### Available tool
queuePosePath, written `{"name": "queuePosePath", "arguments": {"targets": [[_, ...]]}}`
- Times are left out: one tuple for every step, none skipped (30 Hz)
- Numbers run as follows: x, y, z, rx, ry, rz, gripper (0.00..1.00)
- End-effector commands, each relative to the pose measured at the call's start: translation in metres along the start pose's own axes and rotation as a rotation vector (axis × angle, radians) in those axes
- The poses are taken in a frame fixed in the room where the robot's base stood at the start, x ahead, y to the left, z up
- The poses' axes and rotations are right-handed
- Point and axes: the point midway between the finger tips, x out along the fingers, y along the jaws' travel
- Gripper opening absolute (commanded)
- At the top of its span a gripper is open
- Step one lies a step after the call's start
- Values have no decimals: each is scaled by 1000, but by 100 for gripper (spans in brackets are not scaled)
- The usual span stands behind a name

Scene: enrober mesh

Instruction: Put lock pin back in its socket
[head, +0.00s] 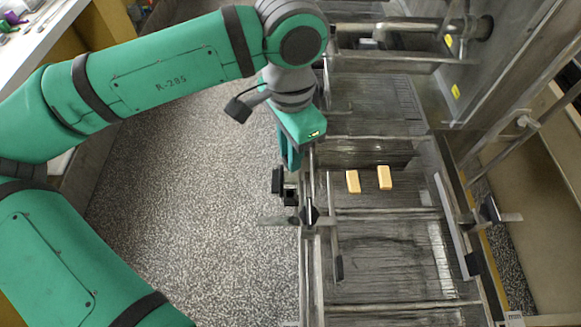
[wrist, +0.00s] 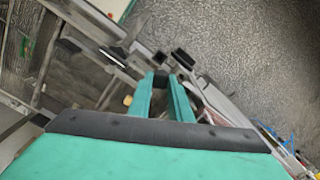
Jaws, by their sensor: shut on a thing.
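My gripper (head: 291,165) points down at the left rail of the mesh line in the head view. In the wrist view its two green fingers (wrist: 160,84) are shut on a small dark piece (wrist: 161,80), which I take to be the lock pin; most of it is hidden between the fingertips. Just beyond the fingertips is a small dark square block (wrist: 160,58), probably the socket; it also shows in the head view (head: 291,196). The pin appears apart from this block. A black bar (head: 278,180) stands beside it on the floor side, also in the wrist view (wrist: 182,57).
Two tan blocks (head: 353,181) (head: 384,178) lie on the dark mesh (head: 385,255) right of my gripper. A metal rail (head: 312,270) runs along the mesh's left edge. A steel wall (head: 490,70) rises at the right. The speckled floor (head: 200,200) at the left is clear.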

Motion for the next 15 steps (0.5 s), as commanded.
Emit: {"name": "queuePosePath", "arguments": {"targets": [[-11, 0, 0, 0, 1, -2, 0], [-16, -1, -1, -1, 1, -2, 0], [-23, 0, 0, 0, 1, -1, 0], [-27, 0, 0, 0, 0, -1, 0], [-31, 0, 0, 0, 0, -1, 0], [-36, 0, -1, 0, 1, -1, 0], [-38, 0, 0, 0, 0, 0, 0], [-41, 0, 0, 0, 0, 0, 0], [-44, 0, 0, 0, 0, 0, 0], [-46, 0, 0, 0, 0, 0, 0], [-48, 0, 0, 0, 0, 0, 0], [-51, 0, 0, 0, 0, 0, 0], [-52, 0, 0, 0, 0, 0, 0], [-54, 0, 0, 1, 0, 0, 0], [-55, 0, 0, 1, 0, 0, 0]]}}
